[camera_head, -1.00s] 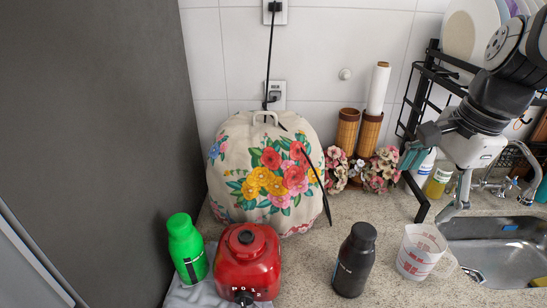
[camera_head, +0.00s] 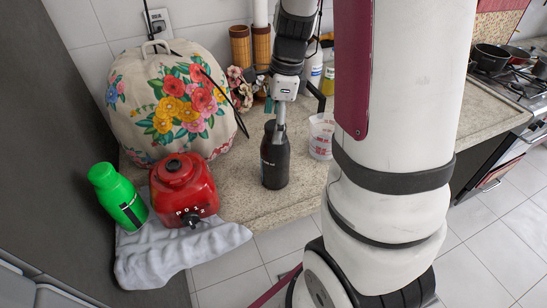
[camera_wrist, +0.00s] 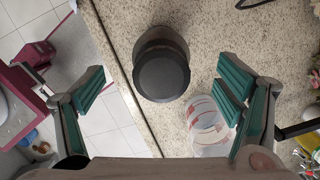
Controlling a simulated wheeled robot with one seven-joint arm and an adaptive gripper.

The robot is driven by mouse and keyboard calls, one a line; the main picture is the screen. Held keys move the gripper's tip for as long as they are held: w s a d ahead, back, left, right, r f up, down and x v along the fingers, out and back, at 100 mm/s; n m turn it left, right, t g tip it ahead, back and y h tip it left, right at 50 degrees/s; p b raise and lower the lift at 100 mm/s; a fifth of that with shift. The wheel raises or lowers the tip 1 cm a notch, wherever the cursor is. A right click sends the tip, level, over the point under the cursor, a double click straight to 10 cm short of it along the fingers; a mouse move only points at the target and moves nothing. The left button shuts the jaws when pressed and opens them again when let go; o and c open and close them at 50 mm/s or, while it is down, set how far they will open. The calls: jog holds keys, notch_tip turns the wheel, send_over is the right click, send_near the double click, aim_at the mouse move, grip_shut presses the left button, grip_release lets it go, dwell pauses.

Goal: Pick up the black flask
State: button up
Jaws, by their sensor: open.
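The black flask (camera_head: 275,158) stands upright on the speckled counter, right of the red blender base, in the head view. In the wrist view the flask (camera_wrist: 162,70) is seen from above, its round dark cap between the two spread fingers and a little ahead of them. My gripper (camera_wrist: 160,95) is open, with teal finger pads on either side and nothing held. In the head view my gripper (camera_head: 279,118) is at the flask's top; the near finger overlaps the flask, and the far finger is mostly hidden. I cannot tell whether either finger touches it.
A measuring cup (camera_head: 320,136) stands just right of the flask, close to the right finger in the wrist view. A red blender base (camera_head: 183,189), green bottle (camera_head: 119,198), grey cloth (camera_head: 150,262) and floral cover (camera_head: 165,105) are to the left. The counter's front edge is near.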

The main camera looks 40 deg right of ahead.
aim_at(275, 158)
notch_tip(275, 158, down, 6)
jog(key=shift+w+a+r, duration=0.15)
jog(key=shift+r, duration=0.1)
jog(key=c, duration=1.9)
jog(key=shift+r, duration=0.1)
